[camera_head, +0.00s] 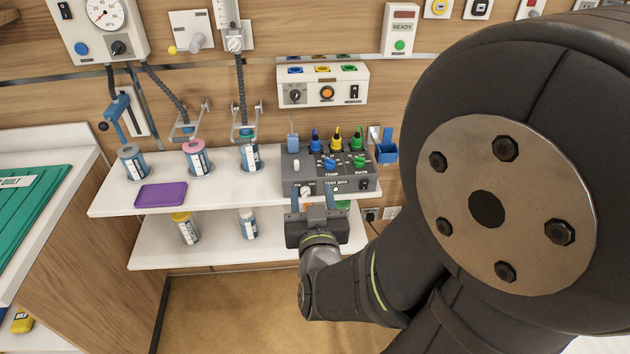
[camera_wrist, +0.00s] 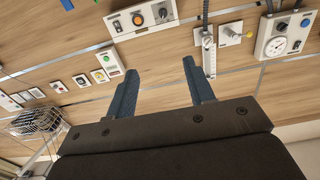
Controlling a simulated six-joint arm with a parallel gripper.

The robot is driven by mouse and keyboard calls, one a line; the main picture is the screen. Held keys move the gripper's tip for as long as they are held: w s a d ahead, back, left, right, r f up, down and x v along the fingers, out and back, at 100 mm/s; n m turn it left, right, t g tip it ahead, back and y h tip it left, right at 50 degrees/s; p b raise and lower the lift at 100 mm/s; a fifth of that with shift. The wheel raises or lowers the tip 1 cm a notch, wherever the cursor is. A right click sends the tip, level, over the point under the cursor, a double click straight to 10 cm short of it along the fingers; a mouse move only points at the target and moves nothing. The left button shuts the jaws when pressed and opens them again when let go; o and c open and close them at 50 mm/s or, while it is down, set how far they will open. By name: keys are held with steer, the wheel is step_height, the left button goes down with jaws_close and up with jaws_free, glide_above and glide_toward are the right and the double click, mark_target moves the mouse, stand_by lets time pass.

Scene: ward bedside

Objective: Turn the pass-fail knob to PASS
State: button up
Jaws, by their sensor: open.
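My gripper (camera_head: 314,198) is open and empty, with its two blue fingers apart at the front face of a grey control box (camera_head: 287,180) on the upper shelf. A small pale knob (camera_head: 305,192) on that face shows between the fingers; contact cannot be told. The box top carries a blue TEMP knob (camera_head: 330,163), a green RATE knob (camera_head: 361,161) and a white knob (camera_head: 296,165). I cannot read a PASS or FAIL label, so which knob is pass-fail is unclear. In the wrist view the open fingers (camera_wrist: 160,88) show against the wall, without the box.
A wall panel (camera_head: 345,97) with a black knob and orange button hangs above the box. Bottles and a purple pad (camera_head: 161,194) share the white shelf (camera_head: 112,200). A blue holder (camera_head: 386,151) is just right of the box. A lower shelf (camera_head: 150,254) lies beneath.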

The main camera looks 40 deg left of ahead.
steer(key=shift+r, duration=1.75)
steer(key=shift+f, duration=0.1)
step_height(320, 180, down, 9)
stand_by(0.4)
steer(key=shift+f, duration=0.1)
stand_by(0.4)
steer(key=shift+r, duration=4.75)
step_height(320, 180, down, 24)
steer(key=w+a, duration=0.1)
steer(key=a, duration=0.1)
steer(key=shift+w+r, duration=0.25)
steer(key=shift+w, duration=0.15)
